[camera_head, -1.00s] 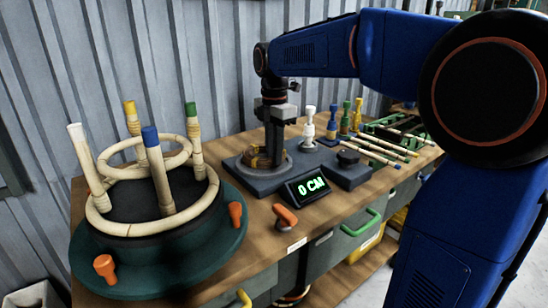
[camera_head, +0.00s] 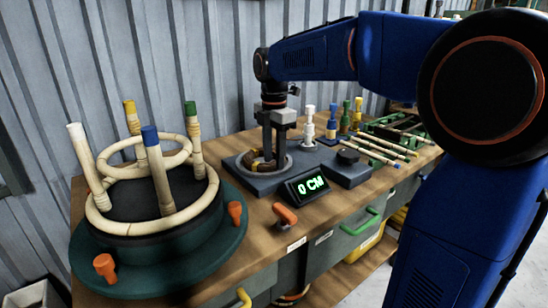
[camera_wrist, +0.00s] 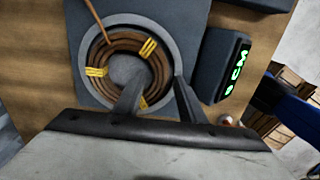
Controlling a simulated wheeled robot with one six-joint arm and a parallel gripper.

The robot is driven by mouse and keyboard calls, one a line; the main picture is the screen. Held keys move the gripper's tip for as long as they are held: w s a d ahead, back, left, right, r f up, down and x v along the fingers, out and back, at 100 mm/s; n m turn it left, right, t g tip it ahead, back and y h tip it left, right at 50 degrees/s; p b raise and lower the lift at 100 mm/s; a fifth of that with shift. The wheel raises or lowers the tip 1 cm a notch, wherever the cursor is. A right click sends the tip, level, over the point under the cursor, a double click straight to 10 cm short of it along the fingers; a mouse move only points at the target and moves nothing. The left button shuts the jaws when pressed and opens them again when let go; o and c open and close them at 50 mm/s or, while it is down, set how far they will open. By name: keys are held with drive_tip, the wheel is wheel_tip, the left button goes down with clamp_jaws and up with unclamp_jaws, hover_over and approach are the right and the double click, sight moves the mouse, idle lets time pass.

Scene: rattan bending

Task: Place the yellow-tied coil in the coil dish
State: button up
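The brown coil (camera_wrist: 110,50) with yellow ties lies inside the round grey coil dish (camera_wrist: 84,52) in the wrist view. One loose end of the coil sticks out over the dish rim at the upper left. In the head view, the coil (camera_head: 256,164) sits low within the dish (camera_head: 288,167). My gripper (camera_wrist: 157,95) is open. One finger is over the coil's ring and the other is near the dish's outer edge. In the head view, my gripper (camera_head: 274,157) stands upright over the dish, its fingers apart. Finger contact with the coil cannot be told.
A round bending jig (camera_head: 160,240) with several colored pegs fills the left. Colored pegs (camera_head: 345,117) and a rack of rods (camera_head: 395,140) stand to the right. An orange handle (camera_head: 285,216) is near the bench front.

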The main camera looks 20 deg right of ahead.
wheel_tip(320, 180, up, 12)
idle(0.5)
drive_tip(key=shift+f, duration=0.1)
